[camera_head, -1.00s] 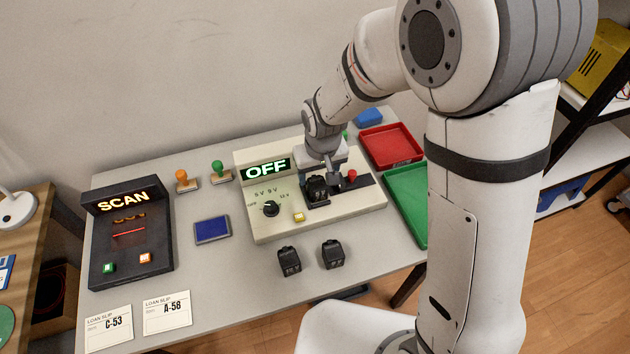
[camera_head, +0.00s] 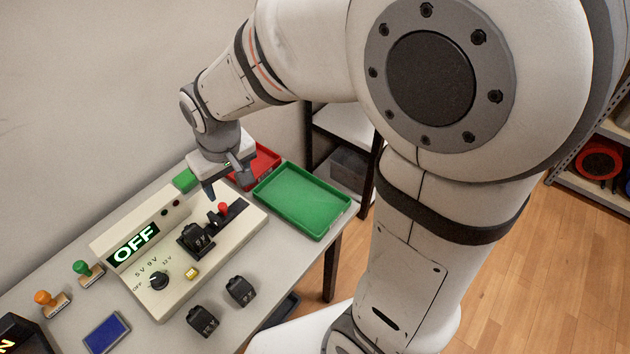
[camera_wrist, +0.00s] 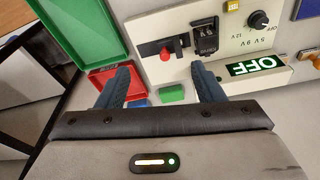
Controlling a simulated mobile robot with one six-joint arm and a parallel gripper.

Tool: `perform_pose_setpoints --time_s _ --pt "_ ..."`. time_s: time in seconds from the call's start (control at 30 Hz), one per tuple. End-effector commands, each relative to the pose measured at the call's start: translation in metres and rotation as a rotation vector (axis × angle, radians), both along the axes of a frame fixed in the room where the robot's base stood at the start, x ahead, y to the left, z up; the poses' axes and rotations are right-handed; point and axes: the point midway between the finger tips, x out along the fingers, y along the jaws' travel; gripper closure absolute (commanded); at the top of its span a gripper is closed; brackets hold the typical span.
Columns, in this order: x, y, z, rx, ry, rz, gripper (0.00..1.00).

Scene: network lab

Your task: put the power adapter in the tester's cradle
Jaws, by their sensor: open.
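The tester (camera_head: 150,290) is a cream box whose screen (camera_head: 133,243) reads OFF. A black power adapter (camera_head: 197,238) sits in the dark cradle area on its top, and also shows in the wrist view (camera_wrist: 206,36). Two more black adapters stand on the table in front of the tester, one (camera_head: 203,320) left of the other (camera_head: 240,291). A red-knobbed lever (camera_head: 224,208) is on the tester, beside the seated adapter. My gripper (camera_head: 229,183) is open and empty, above the tester's back right end, apart from the adapter; it also shows in the wrist view (camera_wrist: 160,72).
A green tray (camera_head: 335,207) and a red tray (camera_head: 262,160) lie right of the tester. A green block (camera_head: 184,180) is behind it. Two stamps (camera_head: 88,275) (camera_head: 50,303) and a blue pad (camera_head: 105,332) lie to the left. The tester has a knob (camera_head: 158,281) and yellow button (camera_head: 191,273).

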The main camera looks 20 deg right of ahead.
Motion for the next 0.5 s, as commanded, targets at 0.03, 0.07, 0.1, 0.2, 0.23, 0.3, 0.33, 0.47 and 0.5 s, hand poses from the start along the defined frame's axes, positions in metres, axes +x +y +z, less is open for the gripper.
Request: perform_pose_setpoints --time_s 0.03,0.07,0.1,0.2,0.23,0.3,0.33,0.47,0.5 --pt "-0.008 -0.026 0.012 0.005 -0.013 -0.051 0.38" --pt "-0.013 -0.038 0.018 0.006 -0.018 -0.075 0.38" --pt "-0.022 -0.054 0.024 0.007 -0.022 -0.108 0.38" --pt "-0.045 -0.091 0.037 0.009 -0.037 -0.188 0.38" --pt "-0.052 -0.1 0.04 0.009 -0.04 -0.211 0.38" --pt "-0.069 -0.119 0.045 0.01 -0.048 -0.259 0.38" --pt "-0.075 -0.125 0.046 0.01 -0.052 -0.275 0.38" --pt "-0.097 -0.145 0.05 0.009 -0.059 -0.335 0.38" --pt "-0.102 -0.145 0.05 0.008 -0.06 -0.345 0.38"
